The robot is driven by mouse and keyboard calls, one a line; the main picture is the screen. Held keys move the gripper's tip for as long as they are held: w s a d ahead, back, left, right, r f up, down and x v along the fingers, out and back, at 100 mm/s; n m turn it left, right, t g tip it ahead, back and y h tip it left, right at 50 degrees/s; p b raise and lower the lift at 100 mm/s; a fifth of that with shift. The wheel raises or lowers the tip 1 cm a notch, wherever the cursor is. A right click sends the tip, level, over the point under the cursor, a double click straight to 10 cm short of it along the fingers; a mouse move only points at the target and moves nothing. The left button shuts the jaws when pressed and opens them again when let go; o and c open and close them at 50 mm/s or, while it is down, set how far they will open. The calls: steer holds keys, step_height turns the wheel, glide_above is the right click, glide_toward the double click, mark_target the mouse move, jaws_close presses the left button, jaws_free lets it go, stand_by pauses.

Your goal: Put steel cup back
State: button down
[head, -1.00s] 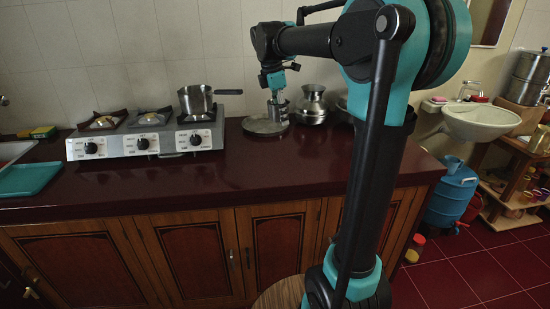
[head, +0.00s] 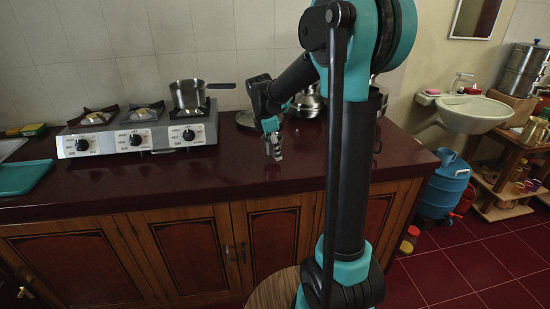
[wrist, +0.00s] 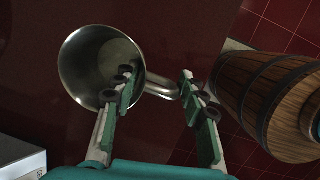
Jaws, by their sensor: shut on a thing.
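The steel cup (wrist: 88,62) shows in the wrist view, its round open mouth facing the camera and its curved handle (wrist: 163,84) pointing right. My gripper (wrist: 156,80) is shut on the cup at its handle side. One finger overlaps the cup's mouth and the other is beyond the handle. Whether the first finger is inside the mouth is hard to tell. In the head view my gripper (head: 273,146) points down over the front part of the dark red counter (head: 215,172), with the cup small and mostly hidden at its fingertips.
A stove (head: 140,135) with a steel saucepan (head: 188,95) stands left of my gripper. A banded wooden barrel (wrist: 262,95) is at right in the wrist view. The counter's front middle is clear.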

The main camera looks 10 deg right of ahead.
steer(key=shift+a+x, duration=0.15)
steer(key=shift+x, duration=0.7)
steer(key=shift+a+x, duration=0.2)
steer(key=shift+x, duration=0.6)
steer(key=shift+s+f, duration=0.1)
steer(key=shift+f, duration=0.15)
steer(key=c, duration=0.9)
jaws_free()
steer(key=shift+o, duration=0.2)
steer(key=shift+r, duration=0.1)
steer(key=v, duration=1.2)
steer(key=s+d+f+m+t+y, duration=0.1)
steer(key=s+d+f+m, duration=0.2)
steer(key=s+f+m, duration=0.6)
steer(key=s+d+f+m+t+y, duration=0.1)
steer(key=s+d+f+m+t, duration=0.1)
steer(key=s+f+m, duration=0.7)
steer(key=s+d+m, duration=0.1)
steer(key=s, duration=0.5)
steer(key=shift+d+f, duration=0.15)
steer(key=shift+f, duration=0.15)
